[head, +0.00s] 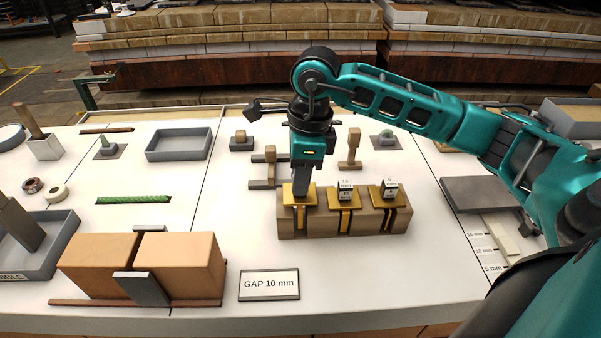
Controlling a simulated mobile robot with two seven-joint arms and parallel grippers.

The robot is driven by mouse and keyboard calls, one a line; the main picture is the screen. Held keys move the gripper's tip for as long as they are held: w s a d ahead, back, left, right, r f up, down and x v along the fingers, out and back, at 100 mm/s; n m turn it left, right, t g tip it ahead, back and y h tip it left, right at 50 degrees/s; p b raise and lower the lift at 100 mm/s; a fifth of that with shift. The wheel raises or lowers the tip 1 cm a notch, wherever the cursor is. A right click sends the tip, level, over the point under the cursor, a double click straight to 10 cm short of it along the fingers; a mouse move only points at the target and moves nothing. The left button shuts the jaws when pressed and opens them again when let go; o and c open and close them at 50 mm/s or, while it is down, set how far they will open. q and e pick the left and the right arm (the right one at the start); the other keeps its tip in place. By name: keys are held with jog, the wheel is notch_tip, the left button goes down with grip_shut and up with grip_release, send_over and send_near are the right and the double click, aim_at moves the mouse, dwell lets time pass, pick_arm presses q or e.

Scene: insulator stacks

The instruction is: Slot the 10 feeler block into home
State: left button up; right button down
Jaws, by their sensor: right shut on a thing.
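My right gripper (300,188) reaches down from above at the left slot of a wooden rack (325,229). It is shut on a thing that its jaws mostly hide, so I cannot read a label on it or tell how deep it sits. The rack has three brass-coloured plates with dark slots. Small labelled blocks stand at the middle slot (345,190) and the right slot (389,188); their numbers are too small to read surely. A sign reading GAP 10 mm (269,285) lies in front. My left gripper is out of view.
Two orange-brown bricks (180,265) with a grey plate (141,289) at their joint stand at the front left. A grey tray (62,262) is at far left, an empty grey tray (179,145) behind. Wooden stands (350,150) are close behind the rack. White table is clear right of the sign.

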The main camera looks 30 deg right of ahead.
pick_arm(q)
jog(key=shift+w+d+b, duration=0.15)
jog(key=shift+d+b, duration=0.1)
jog(key=shift+b, duration=0.1)
pick_arm(e)
jog(key=shift+f, duration=0.5)
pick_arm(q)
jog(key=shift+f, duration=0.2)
pick_arm(e)
jog(key=shift+f, duration=0.3)
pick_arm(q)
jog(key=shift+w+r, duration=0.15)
pick_arm(e)
jog(key=c, duration=0.8)
grip_release()
pick_arm(q)
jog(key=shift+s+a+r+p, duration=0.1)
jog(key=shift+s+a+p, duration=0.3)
jog(key=shift+p, duration=0.25)
pick_arm(e)
notch_tip(320, 180, up, 13)
jog(key=d, duration=0.1)
jog(key=shift+s, duration=0.4)
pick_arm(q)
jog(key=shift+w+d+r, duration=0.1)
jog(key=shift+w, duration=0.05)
pick_arm(e)
jog(key=shift+d, duration=0.1)
